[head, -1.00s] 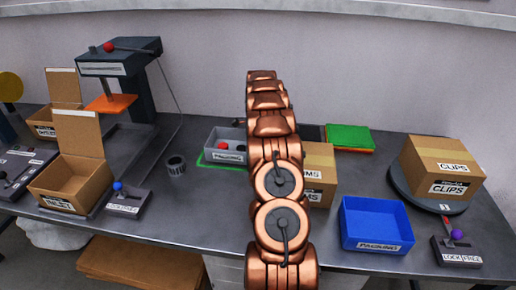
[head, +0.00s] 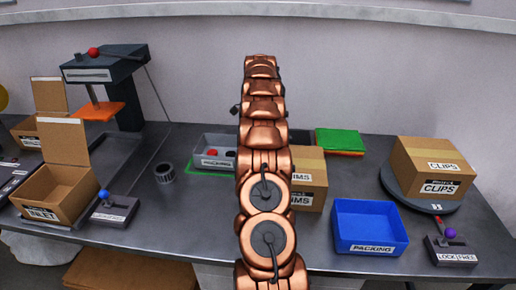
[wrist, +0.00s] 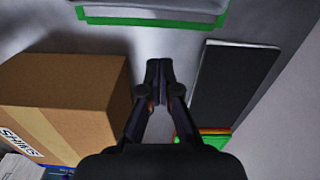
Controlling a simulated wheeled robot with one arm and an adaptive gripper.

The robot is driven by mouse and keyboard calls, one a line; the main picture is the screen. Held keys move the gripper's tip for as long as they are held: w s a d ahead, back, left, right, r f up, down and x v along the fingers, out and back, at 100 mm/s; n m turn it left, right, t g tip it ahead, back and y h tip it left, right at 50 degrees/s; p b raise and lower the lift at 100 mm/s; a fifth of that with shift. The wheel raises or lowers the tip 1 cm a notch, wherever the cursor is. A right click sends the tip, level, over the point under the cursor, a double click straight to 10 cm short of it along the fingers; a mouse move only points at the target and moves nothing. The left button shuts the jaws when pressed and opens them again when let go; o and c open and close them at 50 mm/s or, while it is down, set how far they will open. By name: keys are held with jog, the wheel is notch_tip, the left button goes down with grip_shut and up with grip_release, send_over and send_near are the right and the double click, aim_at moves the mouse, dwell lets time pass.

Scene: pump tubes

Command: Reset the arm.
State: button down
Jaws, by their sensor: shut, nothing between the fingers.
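My gripper (wrist: 158,88) shows in the wrist view, with its two dark fingers together and nothing between them. It hangs over the bench between a brown box (wrist: 65,110) and a dark flat panel (wrist: 235,85). In the head view my copper arm stands upright in the middle and hides the gripper.
The bench (head: 180,235) holds a blue packing bin (head: 370,228), a clips box (head: 432,168) on a round turntable (head: 392,188), a shims box (head: 310,180), a grey packing bin (head: 210,150), an open inlet box (head: 60,190), a press (head: 105,68), and green and orange sheets (head: 340,140).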

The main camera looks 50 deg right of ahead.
jog(key=shift+r, duration=1.2)
jog(key=w+a+r+n, duration=0.2)
jog(key=a+r+n, duration=0.1)
jog(key=a, duration=0.4)
jog(key=w+a+r+n, duration=0.2)
jog(key=a+r+n, duration=0.15)
jog(key=a, duration=0.45)
jog(key=s+a+r+n, duration=0.2)
jog(key=a+n, duration=0.2)
jog(key=a, duration=0.5)
jog(key=s+a+r+n, duration=0.2)
jog(key=s+a+n, duration=0.15)
jog(key=a, duration=0.65)
jog(key=s+a+f+n+g, duration=0.1)
jog(key=s+a+f+n, duration=0.1)
jog(key=s+a+n, duration=0.5)
jog(key=s+a+f+n+p, duration=0.1)
jog(key=s+a+f+n, duration=0.1)
jog(key=s+a+n, duration=0.5)
jog(key=s+a, duration=0.2)
jog(key=s, duration=0.4)
jog(key=s+a, duration=0.3)
jog(key=s, duration=0.4)
jog(key=shift+s+a+f+n+g, duration=0.2)
jog(key=shift+a+n+g, duration=0.1)
jog(key=shift+n+g, duration=0.1)
